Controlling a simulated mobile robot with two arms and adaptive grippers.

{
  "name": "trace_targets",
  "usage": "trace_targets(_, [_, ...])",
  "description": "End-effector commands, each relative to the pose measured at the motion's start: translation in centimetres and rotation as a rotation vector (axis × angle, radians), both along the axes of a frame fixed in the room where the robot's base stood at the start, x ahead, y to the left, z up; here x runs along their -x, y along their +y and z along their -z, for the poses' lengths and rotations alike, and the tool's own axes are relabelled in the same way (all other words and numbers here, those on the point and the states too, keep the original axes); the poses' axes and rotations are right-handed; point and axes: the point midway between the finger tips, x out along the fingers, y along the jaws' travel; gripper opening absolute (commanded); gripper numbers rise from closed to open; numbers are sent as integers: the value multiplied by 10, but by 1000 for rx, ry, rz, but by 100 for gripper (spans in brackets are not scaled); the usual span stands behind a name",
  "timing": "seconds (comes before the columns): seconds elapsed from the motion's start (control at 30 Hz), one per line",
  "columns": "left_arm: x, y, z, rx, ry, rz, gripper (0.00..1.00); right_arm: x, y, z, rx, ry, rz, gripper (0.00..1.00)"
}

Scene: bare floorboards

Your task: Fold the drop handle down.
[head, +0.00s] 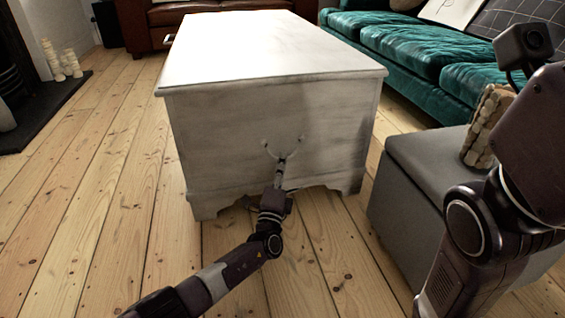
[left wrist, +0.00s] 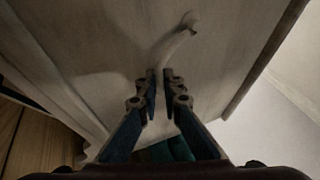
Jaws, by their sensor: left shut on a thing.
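The white chest (head: 270,45) stands on the floorboards with its near end facing me. A pale curved drop handle (head: 299,146) is on that end panel, about the middle of its width. In the left wrist view the handle (left wrist: 177,43) curves from its mount on the panel down to my fingertips. My left gripper (head: 282,160) is shut on the handle, close to the panel; its fingers (left wrist: 160,78) hide the gripped part. My right arm is at the right, but its fingers are not in view.
A grey ottoman (head: 425,170) stands to the right of the chest, with a teal sofa (head: 410,50) behind it. A brown leather sofa (head: 150,20) is at the back. A dark hearth (head: 45,110) lies at the left. The floor left of the chest is clear.

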Motion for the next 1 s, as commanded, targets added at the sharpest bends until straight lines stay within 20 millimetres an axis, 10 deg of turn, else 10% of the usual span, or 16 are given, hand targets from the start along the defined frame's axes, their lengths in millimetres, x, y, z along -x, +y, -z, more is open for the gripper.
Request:
trace_targets(0.2, [0, 1, 3, -1, 5, -1, 0, 0, 0, 0, 0, 0, 0, 24])
trace_targets(0.4, [0, 1, 2, -1, 3, -1, 24, 0, 0, 0, 0, 1, 0, 24])
trace_targets(1.0, [24, 3, 9, 2, 3, 0, 24, -1, 0, 0, 0, 1, -1, 24])
